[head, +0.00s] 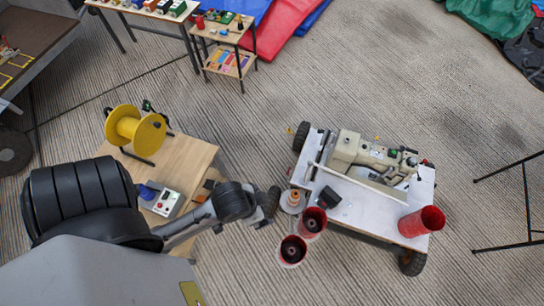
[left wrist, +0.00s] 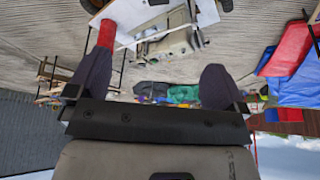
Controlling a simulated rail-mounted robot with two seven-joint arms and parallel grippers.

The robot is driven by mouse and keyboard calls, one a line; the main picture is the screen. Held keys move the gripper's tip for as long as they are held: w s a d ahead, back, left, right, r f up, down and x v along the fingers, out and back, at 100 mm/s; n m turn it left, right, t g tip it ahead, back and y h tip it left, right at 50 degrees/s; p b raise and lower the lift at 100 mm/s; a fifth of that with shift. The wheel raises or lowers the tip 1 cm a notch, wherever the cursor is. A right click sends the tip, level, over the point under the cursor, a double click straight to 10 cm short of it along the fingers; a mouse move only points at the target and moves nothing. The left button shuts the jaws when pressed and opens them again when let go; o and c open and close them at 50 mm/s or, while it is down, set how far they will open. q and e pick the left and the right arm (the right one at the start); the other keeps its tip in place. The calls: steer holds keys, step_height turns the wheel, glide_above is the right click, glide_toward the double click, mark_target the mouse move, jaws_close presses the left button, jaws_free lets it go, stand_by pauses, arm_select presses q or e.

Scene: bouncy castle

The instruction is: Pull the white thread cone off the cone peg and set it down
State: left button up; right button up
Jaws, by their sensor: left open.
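A small whitish cone-shaped piece with an orange middle (head: 293,201) stands at the left edge of the white-topped cart (head: 380,207); I cannot tell for sure that it is the white thread cone on its peg. My left gripper (head: 273,201) is just left of it in the head view, apart from the cart top as far as I can tell. In the left wrist view my left gripper (left wrist: 156,78) has its two dark fingers wide apart with nothing between them. My right gripper is not in view.
The cart carries a beige sewing machine (head: 365,155), a small black block (head: 328,197) and a red cylinder (head: 421,221). A wooden table with a yellow spool (head: 135,130) stands left.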

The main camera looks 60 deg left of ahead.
mark_target(294, 198)
arm_select(q)
steer(key=w+a+f+n+y+b, duration=0.1)
steer(key=w+a+f+b, duration=0.15)
steer(key=f+b, duration=1)
steer(key=w+a+f+g+b, duration=0.1)
steer(key=w+a+f+b, duration=0.15)
steer(key=f+b, duration=1.05)
steer(key=w+a+f+n+y+b, duration=0.1)
steer(key=w+a+f+b, duration=0.15)
steer(key=f+b, duration=1)
steer(key=w+a+f+t+y+b, duration=0.1)
steer(key=a+f+b, duration=0.25)
steer(key=f, duration=0.75)
steer(key=w+a+f+t+y+b, duration=0.15)
steer(key=a+f, duration=0.35)
steer(key=f, duration=0.6)
steer(key=w+a+f+t+y+b, duration=0.15)
steer(key=a+f+b, duration=0.3)
steer(key=f, duration=0.65)
steer(key=w+d+r+m+t+h, duration=0.15)
steer(key=d+r+t+h, duration=0.25)
steer(key=d+t+h, duration=0.55)
steer(key=shift+t+y, duration=0.45)
steer(key=w+b, duration=0.1)
steer(key=w, duration=0.3)
steer(key=w+d+b, duration=0.1)
steer(key=w, duration=0.3)
steer(key=w+b, duration=0.2)
steer(key=w, duration=0.3)
steer(key=shift+d, duration=0.15)
